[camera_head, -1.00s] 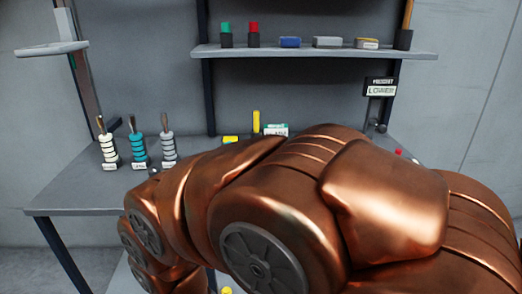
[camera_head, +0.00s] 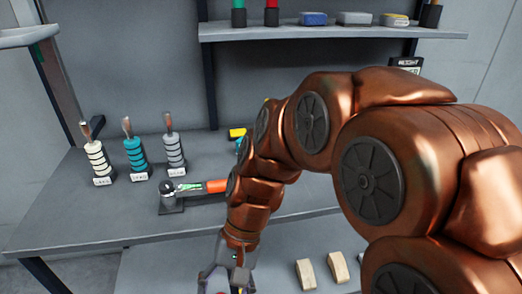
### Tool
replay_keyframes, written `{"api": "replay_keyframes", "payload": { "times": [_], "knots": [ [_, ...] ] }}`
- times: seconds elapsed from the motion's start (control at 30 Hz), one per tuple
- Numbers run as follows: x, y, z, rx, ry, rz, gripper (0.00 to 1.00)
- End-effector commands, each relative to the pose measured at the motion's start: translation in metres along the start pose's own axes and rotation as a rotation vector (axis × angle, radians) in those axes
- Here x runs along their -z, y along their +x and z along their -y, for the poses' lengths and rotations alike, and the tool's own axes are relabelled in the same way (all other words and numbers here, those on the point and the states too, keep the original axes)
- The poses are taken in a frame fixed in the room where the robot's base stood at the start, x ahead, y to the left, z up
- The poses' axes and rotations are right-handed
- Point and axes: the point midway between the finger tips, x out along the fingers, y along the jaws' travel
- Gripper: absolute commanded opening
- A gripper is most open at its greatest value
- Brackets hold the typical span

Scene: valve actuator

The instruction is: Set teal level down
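A teal ringed post (camera_head: 136,158) with a brown-tipped handle stands on the upper grey bench at the left. It is between a white ringed post (camera_head: 97,162) and a grey ringed post (camera_head: 174,153), each with a handle on top. The label at its base is too small to read. My gripper (camera_head: 228,284) hangs at the bottom edge of the view, in front of and below the bench. Its fingers look spread apart, with their tips partly cut off by the frame. It is well apart from the teal post.
A valve with an orange handle (camera_head: 216,186) lies on the bench between the posts and my arm. Two beige blocks (camera_head: 306,274) rest on a lower surface. A shelf (camera_head: 330,33) with several small items is above. My arm hides the bench's right side.

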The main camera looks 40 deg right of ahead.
Motion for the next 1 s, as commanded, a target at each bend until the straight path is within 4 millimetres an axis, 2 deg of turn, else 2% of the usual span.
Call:
{"api": "replay_keyframes", "payload": {
  "times": [0.1,0.23,0.37,0.47,0.57,0.63,0.8,0.9,1.0],
  "knots": [
    [0.023,-0.019,0.030,0.196,0.195,0.054,0.69],
    [0.056,-0.048,0.055,0.416,0.396,0.107,0.69],
    [0.100,-0.087,0.067,0.643,0.594,0.155,0.69],
    [0.138,-0.125,0.063,0.827,0.741,0.189,0.69],
    [0.177,-0.164,0.047,1.017,0.886,0.223,0.69],
    [0.204,-0.193,0.028,1.153,0.981,0.248,0.69],
    [0.255,-0.252,-0.035,1.450,1.167,0.293,0.69],
    [0.273,-0.276,-0.070,1.580,1.234,0.308,0.69],
    [0.283,-0.289,-0.095,1.664,1.276,0.319,0.69]
  ]
}}
